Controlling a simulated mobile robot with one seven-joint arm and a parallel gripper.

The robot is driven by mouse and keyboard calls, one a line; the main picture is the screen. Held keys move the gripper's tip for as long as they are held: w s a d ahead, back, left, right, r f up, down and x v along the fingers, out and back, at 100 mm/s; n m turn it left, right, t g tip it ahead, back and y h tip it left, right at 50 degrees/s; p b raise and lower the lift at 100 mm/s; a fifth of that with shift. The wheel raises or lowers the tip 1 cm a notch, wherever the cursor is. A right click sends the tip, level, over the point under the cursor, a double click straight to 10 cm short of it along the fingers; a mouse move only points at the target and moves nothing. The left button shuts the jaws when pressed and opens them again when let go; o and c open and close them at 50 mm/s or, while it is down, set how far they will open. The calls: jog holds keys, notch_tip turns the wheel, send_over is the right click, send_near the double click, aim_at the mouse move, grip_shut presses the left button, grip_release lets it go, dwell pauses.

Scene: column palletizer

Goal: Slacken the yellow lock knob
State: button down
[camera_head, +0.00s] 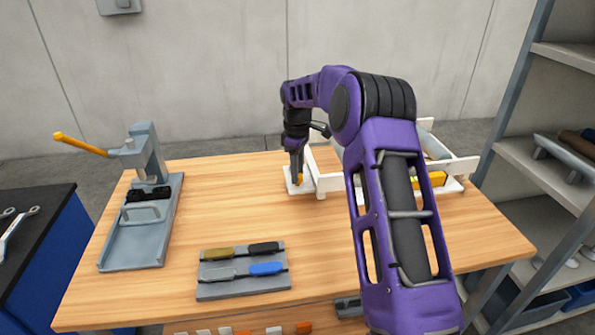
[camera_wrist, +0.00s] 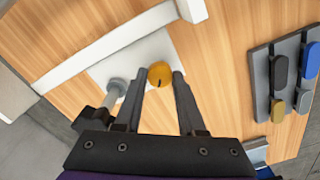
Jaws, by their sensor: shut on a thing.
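The yellow lock knob (camera_wrist: 160,74) is a small round knob with a dark mark on it, over a white plate (camera_wrist: 103,73). In the wrist view my gripper (camera_wrist: 158,78) has one finger on each side of the knob, shut on it. In the head view my gripper (camera_head: 297,172) points down at the white plate, and a bit of the knob (camera_head: 300,178) shows beside the fingers. A grey post or bolt with a round head (camera_wrist: 116,87) stands close to the left finger.
A white-framed fixture (camera_head: 328,184) extends right from the plate, partly hidden by my arm. A grey lever press (camera_head: 148,185) stands at the left of the wooden table (camera_head: 215,175). A grey tray with tools (camera_head: 243,289) lies at the front. Shelves (camera_head: 570,53) stand at right.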

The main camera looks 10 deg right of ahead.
jog(key=n, duration=0.5)
jog(key=shift+r, duration=0.1)
jog(key=shift+n, duration=0.3)
dwell(0.4)
jog(key=c, duration=0.5)
grip_release()
notch_tip(320, 180, up, 17)
jog(key=shift+r, duration=0.2)
